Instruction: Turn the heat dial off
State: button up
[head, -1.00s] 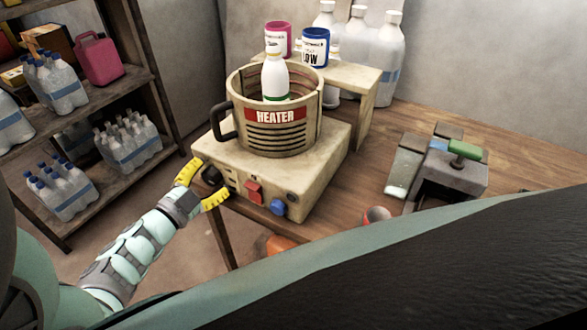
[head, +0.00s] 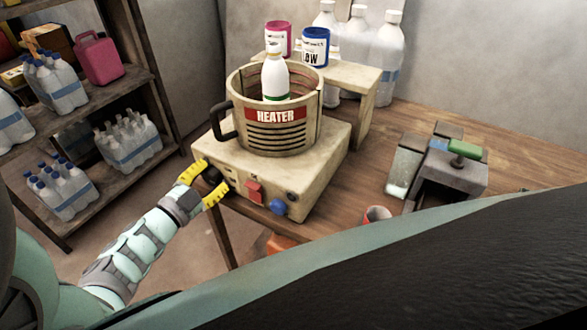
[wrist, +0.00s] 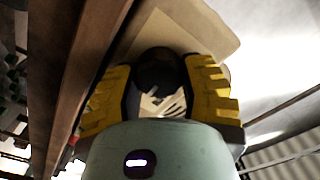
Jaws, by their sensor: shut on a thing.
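The heater unit (head: 299,188) is a cream box on the wooden table, with a pot-like ring labelled HEATER (head: 275,116) on top. A black dial (head: 211,174) sits at the left end of its front panel. My gripper (head: 204,183) has its two yellow fingers on either side of this dial and is shut on it. In the wrist view the dial (wrist: 155,66) is between the fingers, and the cream panel lies behind it.
A red switch (head: 254,192), a blue knob (head: 278,206) and a small dark knob (head: 292,196) are on the same panel. A white bottle (head: 275,80) stands in the heater. A shelf (head: 170,128) with bottles stands at left. A grey device (head: 455,178) is at right.

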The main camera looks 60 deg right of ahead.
jog(key=n+p, duration=0.2)
jog(key=shift+r+n, duration=0.2)
jog(key=shift+n, duration=0.2)
jog(key=n+p, duration=0.2)
jog(key=n, duration=0.1)
jog(key=shift+w+d+n+p, duration=0.1)
jog(key=shift+n+p, duration=0.2)
jog(key=n+p, duration=0.2)
jog(key=n, duration=0.3)
jog(key=shift+c, duration=0.2)
jog(key=shift+r, duration=0.1)
dwell(0.9)
jog(key=o, duration=0.9)
jog(key=shift+o, duration=0.2)
jog(key=shift+f, duration=0.2)
